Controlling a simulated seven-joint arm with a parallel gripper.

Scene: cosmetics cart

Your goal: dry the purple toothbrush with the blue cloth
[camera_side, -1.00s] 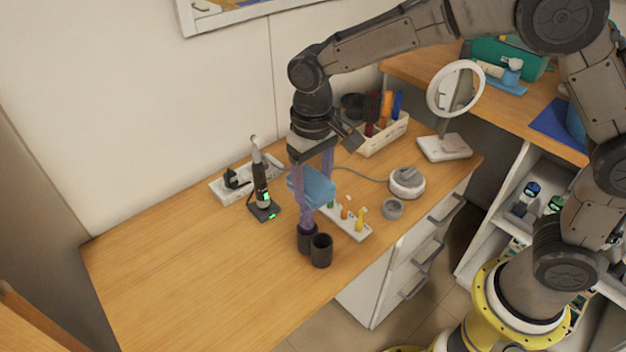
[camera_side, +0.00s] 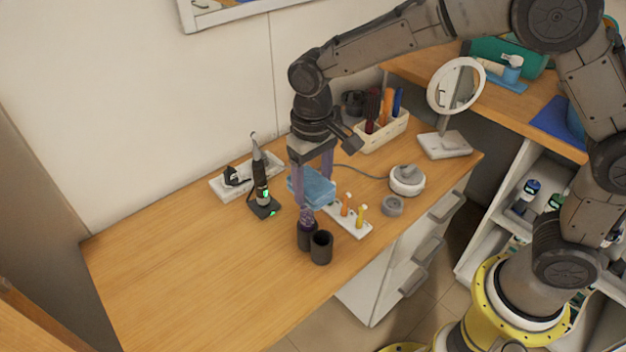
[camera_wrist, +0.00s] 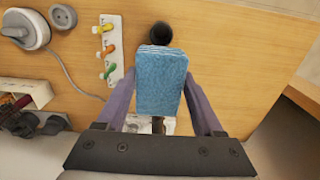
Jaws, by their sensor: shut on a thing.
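My gripper (camera_side: 312,182) is shut on the blue cloth (camera_side: 316,188), with a purple finger on either side of it. The cloth (camera_wrist: 162,82) also fills the space between the fingers (camera_wrist: 160,100) in the wrist view. The purple toothbrush (camera_side: 306,216) shows as a short purple piece at the mouth of the rear dark cup (camera_side: 307,236), just below the cloth. Its lower part is hidden by the cup. I cannot tell whether the cloth touches it. In the wrist view the cloth hides the toothbrush.
A second dark cup (camera_side: 321,248) stands in front. A white rack (camera_side: 352,222) with coloured pieces is close on the right. A dark upright device (camera_side: 260,188) stands on the left, and a white round device (camera_side: 406,180) on the right. The desk's front left is clear.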

